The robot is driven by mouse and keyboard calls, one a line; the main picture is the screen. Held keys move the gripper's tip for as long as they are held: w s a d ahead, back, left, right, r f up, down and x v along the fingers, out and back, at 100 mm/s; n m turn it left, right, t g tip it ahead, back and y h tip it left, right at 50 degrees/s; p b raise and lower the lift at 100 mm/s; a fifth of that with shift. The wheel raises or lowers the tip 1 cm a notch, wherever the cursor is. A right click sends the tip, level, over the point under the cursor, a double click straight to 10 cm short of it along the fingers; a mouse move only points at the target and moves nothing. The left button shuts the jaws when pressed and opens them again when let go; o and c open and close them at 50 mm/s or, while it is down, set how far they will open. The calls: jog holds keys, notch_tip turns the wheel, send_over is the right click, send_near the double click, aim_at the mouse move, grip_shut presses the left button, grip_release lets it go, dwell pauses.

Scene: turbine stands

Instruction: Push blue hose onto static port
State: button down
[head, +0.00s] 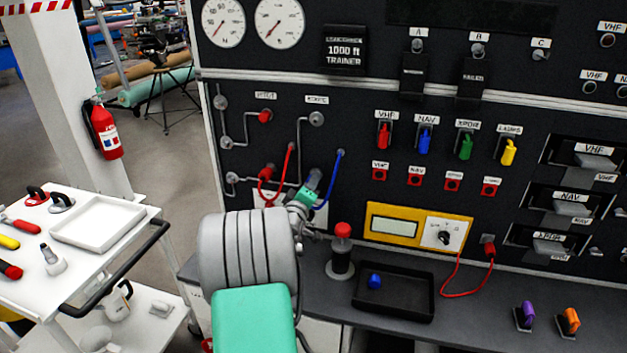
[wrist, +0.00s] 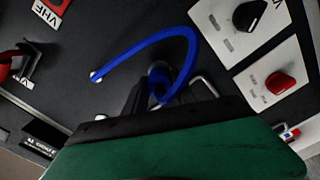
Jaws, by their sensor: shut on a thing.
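The blue hose (head: 328,190) leaves the panel at its upper end and curves down to my gripper (head: 309,192). In the wrist view the blue hose (wrist: 150,43) loops from a white-rimmed panel fitting to its other end between my dark fingers (wrist: 153,88). My gripper is shut on that end, low in front of the panel. A round grey fitting (head: 316,118), probably the static port, sits under a small blurred label above my gripper. The hose end is apart from that fitting. The fingers and my green hand hide part of the hose end.
A red hose (head: 289,162) hangs just left of my gripper. A red cap (head: 265,116) sits on the fitting to the left. Thin metal pipes (head: 299,137) run along the panel. A black tray (head: 394,294) with a blue piece stands on the bench, beside a red-topped post (head: 342,250).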

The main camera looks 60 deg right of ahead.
jog(key=shift+a, duration=0.1)
jog(key=shift+a, duration=0.35)
jog(key=shift+s+a, duration=0.1)
jog(key=shift+a, duration=0.1)
jog(key=a+r+m+p, duration=0.1)
jog(key=a+r+p, duration=0.2)
jog(key=r+p, duration=0.5)
jog(key=a+r+m+p, duration=0.15)
jog(key=r+p, duration=0.25)
jog(key=r, duration=0.9)
jog(key=shift+m, duration=0.95)
jog(key=d+f, duration=0.3)
jog(key=shift+d+f, duration=0.2)
jog(key=shift+d, duration=0.05)
jog(key=shift+d+f+b, duration=0.1)
jog(key=shift+d+b, duration=0.1)
jog(key=shift+b, duration=0.65)
